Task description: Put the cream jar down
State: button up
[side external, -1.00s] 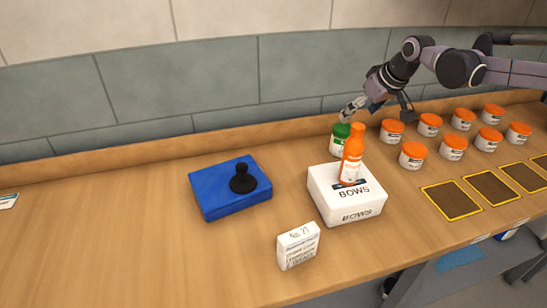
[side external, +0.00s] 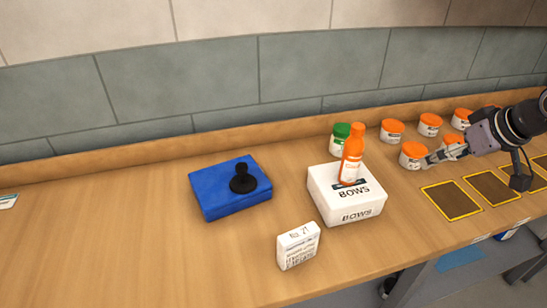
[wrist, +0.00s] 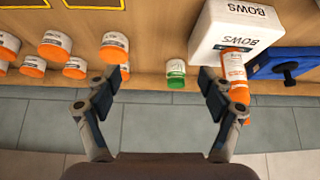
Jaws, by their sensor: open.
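Several white jars with orange lids, such as the front one (side external: 412,156), stand in rows on the counter. One white jar with a green lid (side external: 340,138) stands behind the white box. Label text is too small to tell which is the cream jar. My gripper (side external: 427,161) is low at the right, close beside the front orange-lidded jar, hiding part of the jars behind. In the wrist view my gripper (wrist: 158,84) is open with nothing held; the green-lidded jar (wrist: 176,74) shows beyond the gap between the fingers, upright on the counter.
A white BOWS box (side external: 345,195) carries an orange bottle (side external: 353,155). A blue block (side external: 215,190) with a black knob (side external: 243,180) lies left. A small white carton (side external: 298,246) stands in front. Yellow-edged dark squares (side external: 451,201) lie right, empty where visible.

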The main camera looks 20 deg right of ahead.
jog(key=s+d+f, duration=0.1)
jog(key=s+f, duration=0.4)
jog(key=s, duration=0.3)
jog(key=shift+s+d+f+m, duration=0.2)
jog(key=shift+d+m, duration=0.1)
jog(key=shift+m, duration=0.1)
